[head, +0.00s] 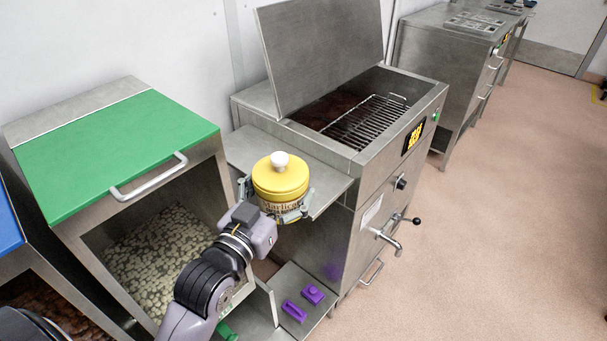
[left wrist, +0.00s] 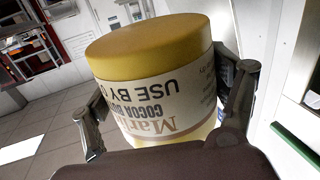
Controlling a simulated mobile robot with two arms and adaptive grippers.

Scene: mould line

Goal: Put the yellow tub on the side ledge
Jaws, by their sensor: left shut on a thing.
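The yellow tub (head: 281,181) has a yellow lid and a printed label. It appears upright, with a small white knob-like thing at its top in the head view. My left gripper (head: 278,206) is shut on the tub, one finger on each side. The tub and gripper (left wrist: 168,118) also fill the middle of the left wrist view, where the tub (left wrist: 150,47) sits between the fingers. The side ledge (head: 247,146) is a steel shelf on the left of the open tank. The tub overlaps the ledge in the head view; whether it touches is hidden. My right gripper is not in view.
The tank (head: 345,110) has its lid raised and a wire rack inside. Left is a green-lidded bin (head: 115,150) of pale pieces. A lower shelf (head: 285,275) holds purple items (head: 294,311). A tap (head: 385,238) sticks out in front. Floor at right is clear.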

